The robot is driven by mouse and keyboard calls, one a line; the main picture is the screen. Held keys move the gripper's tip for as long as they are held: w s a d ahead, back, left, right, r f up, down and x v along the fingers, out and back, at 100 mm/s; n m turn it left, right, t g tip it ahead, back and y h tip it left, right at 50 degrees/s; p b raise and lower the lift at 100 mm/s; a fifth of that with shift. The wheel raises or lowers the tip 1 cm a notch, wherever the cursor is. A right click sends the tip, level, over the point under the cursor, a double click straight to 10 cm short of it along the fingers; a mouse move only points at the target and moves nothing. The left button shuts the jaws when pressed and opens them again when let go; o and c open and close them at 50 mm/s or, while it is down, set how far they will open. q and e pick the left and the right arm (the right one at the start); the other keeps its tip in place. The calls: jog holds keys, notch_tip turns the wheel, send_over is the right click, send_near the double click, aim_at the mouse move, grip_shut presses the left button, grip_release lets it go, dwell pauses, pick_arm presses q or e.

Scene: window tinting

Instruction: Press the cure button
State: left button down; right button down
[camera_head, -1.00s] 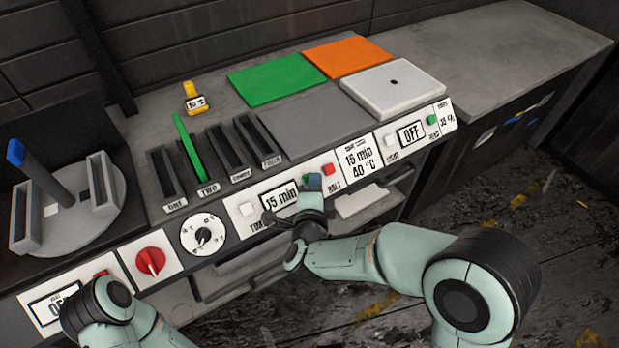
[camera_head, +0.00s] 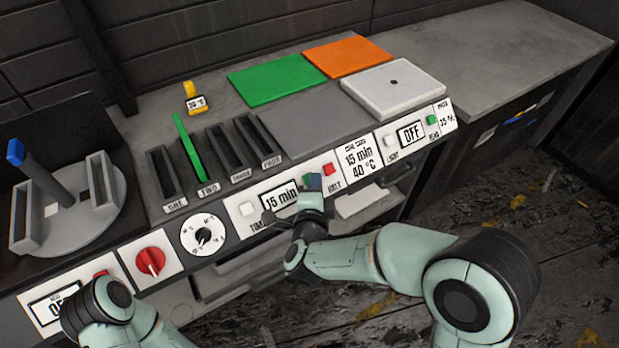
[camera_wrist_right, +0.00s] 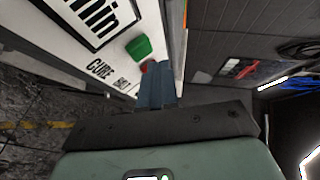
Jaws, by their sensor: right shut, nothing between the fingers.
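The green cure button (camera_wrist_right: 138,48) shows clearly in the right wrist view, on the white panel above the word CURE. In the head view it is largely hidden by my right gripper (camera_head: 314,181), just right of the "15 min" display (camera_head: 281,199). My right gripper is shut and empty. Its blue-grey fingers (camera_wrist_right: 157,92) reach toward the panel beside the green button and partly cover the red halt button (camera_wrist_right: 149,66) in the wrist view. I cannot tell whether the fingertips touch the panel. My left arm shows at the lower left, but its gripper is not in view.
A white button (camera_head: 246,208) sits left of the display. The red halt button (camera_head: 328,170) is close on the right. A red knob (camera_head: 150,262) and a white dial (camera_head: 203,235) are further left. Slots, including one with a green strip (camera_head: 188,145), are behind the panel.

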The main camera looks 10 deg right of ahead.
jog(key=shift+w+a+f+b, duration=0.1)
jog(key=shift+w+f+b, duration=0.2)
jog(key=shift+b, duration=0.1)
jog(key=shift+w+a+f+b, duration=0.1)
jog(key=shift+w+f+b, duration=0.2)
jog(key=shift+f+b, duration=0.05)
dwell(0.8)
jog(key=shift+r, duration=0.1)
jog(key=shift+s+d+r+p, duration=0.2)
jog(key=shift+s+r+p, duration=0.15)
jog(key=shift+s+r, duration=0.25)
dwell(0.3)
jog(key=s+r+p, duration=0.1)
jog(key=s+d+r+p, duration=0.1)
jog(key=s+r, duration=0.1)
jog(key=shift+s+d+r, duration=0.1)
jog(key=shift+s+r, duration=0.05)
jog(key=shift+r, duration=0.1)
dwell(0.9)
